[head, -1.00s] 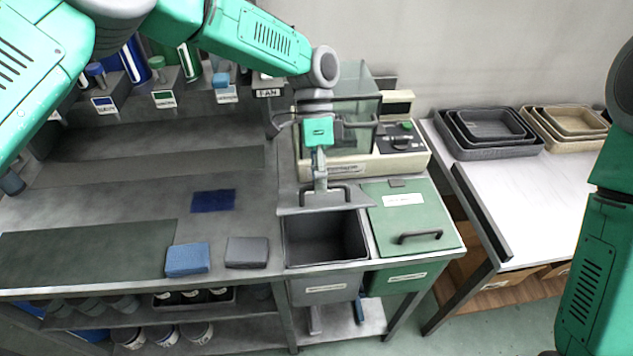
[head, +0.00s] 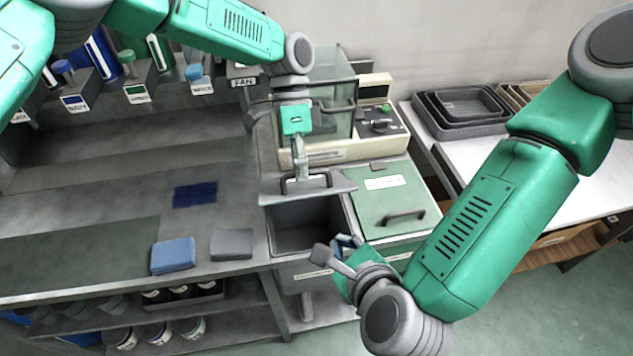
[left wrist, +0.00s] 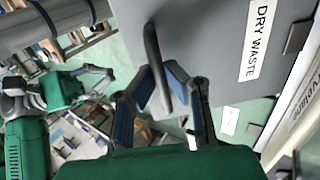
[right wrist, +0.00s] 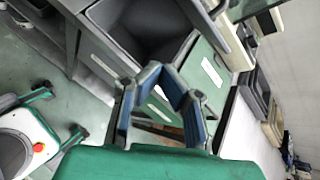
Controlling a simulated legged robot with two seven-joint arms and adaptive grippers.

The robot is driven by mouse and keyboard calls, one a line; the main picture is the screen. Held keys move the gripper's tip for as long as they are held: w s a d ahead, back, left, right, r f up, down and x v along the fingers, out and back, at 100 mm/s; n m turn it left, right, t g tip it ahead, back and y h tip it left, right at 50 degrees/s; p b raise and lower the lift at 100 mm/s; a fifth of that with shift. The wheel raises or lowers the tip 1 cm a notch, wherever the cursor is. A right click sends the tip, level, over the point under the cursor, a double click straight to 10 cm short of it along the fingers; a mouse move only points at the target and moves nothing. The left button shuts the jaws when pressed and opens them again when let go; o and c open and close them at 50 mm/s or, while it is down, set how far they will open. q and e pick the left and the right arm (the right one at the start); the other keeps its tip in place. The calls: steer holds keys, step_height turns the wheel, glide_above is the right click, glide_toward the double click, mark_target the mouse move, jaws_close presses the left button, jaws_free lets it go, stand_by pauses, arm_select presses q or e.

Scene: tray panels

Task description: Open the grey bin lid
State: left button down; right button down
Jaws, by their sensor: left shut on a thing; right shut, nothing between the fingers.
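The grey bin (head: 318,238) is uncovered, and its dark inside shows in the head view. Its grey lid (head: 335,188) is raised at the back edge of the opening. My left gripper (head: 298,176) is above the lid and shut on its dark handle. In the left wrist view, the fingers (left wrist: 160,88) close around the handle (left wrist: 153,55), beside the lid's "DRY WASTE" label (left wrist: 259,38). My right gripper (head: 338,248) is shut and empty at the front right of the bin opening. In the right wrist view, its fingertips (right wrist: 165,76) meet below the opening.
The green bin lid (head: 385,190) with a dark handle lies closed to the right. A beige machine (head: 375,135) stands behind. A blue cloth (head: 173,255) and a grey cloth (head: 231,243) lie left of the grey bin. Stacked trays (head: 460,125) stand at the far right.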

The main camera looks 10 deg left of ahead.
mark_target(318, 191)
arm_select(q)
steer(key=shift+w, duration=0.2)
arm_select(e)
step_height(318, 191, up, 6)
steer(key=w+a+m+t, duration=0.2)
steer(key=w+a+m, duration=0.1)
steer(key=m, duration=0.5)
arm_select(q)
steer(key=shift+f, duration=0.1)
arm_select(e)
steer(key=shift+h, duration=0.3)
steer(key=x, duration=0.9)
steer(key=shift+w+d+r, duration=0.1)
steer(key=shift+w, duration=0.15)
